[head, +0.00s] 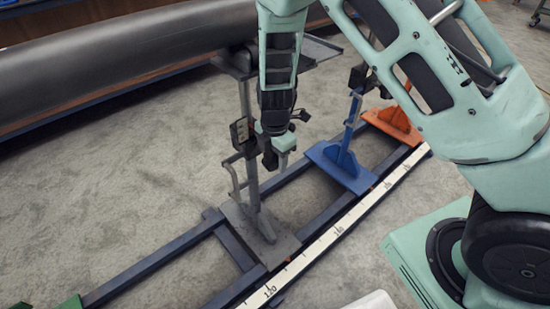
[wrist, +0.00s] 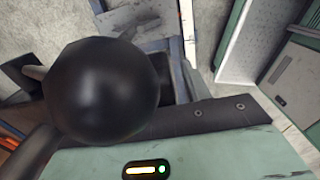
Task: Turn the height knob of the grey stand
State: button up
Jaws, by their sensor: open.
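The grey stand (head: 246,110) rises from a flat grey base plate (head: 285,247) in the head view. My gripper (head: 277,150) is at the middle of its post, on the right side by the dark clamp block (head: 240,131). A large black ball, which looks like the height knob (wrist: 100,92), fills the left of the wrist view, close in front of my gripper. The gripper is open. The ball hides the fingertips in the wrist view, and I cannot tell whether they touch it.
A large dark pipe (head: 120,65) crosses the upper left above the stand. A blue stand (head: 342,158) and an orange stand (head: 396,122) are to the right on the same dark rails. A white scale strip (head: 335,232) runs along the front. Open concrete floor lies left.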

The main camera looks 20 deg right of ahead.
jog(key=c, duration=1)
jog(key=shift+r+p, duration=0.2)
jog(key=shift+p, duration=0.4)
